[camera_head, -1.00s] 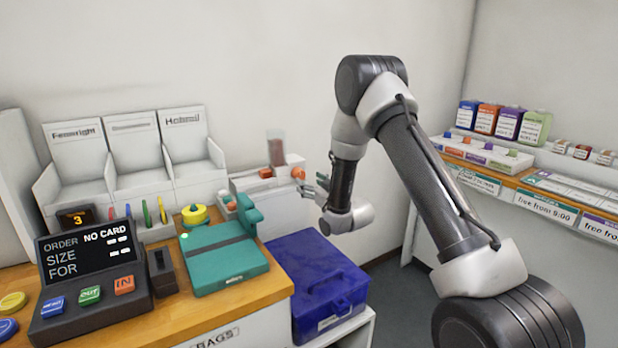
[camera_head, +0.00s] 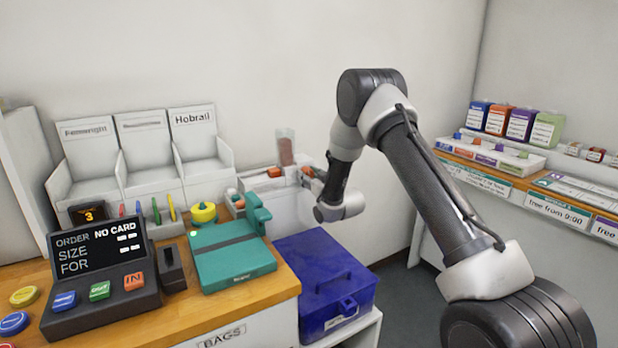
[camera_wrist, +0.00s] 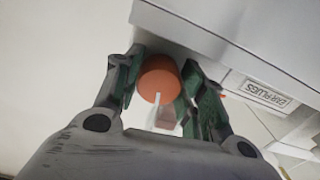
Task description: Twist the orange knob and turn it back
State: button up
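The orange knob (camera_wrist: 159,80) shows in the wrist view as a round orange cap with a pale pointer mark running down from its middle. It sits between the two fingers of my gripper (camera_wrist: 160,88). The left finger is close against its left side; a narrow gap seems to show at the right finger, and contact is not clear. In the head view the knob (camera_head: 308,171) is on the right side of the white dispenser (camera_head: 262,183), small and partly hidden by my gripper (camera_head: 316,178).
An "EAR PLUGS" label (camera_wrist: 264,92) is on the dispenser beside my right finger. A blue box (camera_head: 325,285) stands below my gripper. A teal device (camera_head: 230,255) and an order terminal (camera_head: 98,265) are on the counter at left.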

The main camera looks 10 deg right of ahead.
jog(key=shift+c, duration=0.9)
jog(key=shift+m, duration=1.5)
jog(key=o, duration=1)
jog(key=shift+s, duration=0.1)
jog(key=v, duration=1.2)
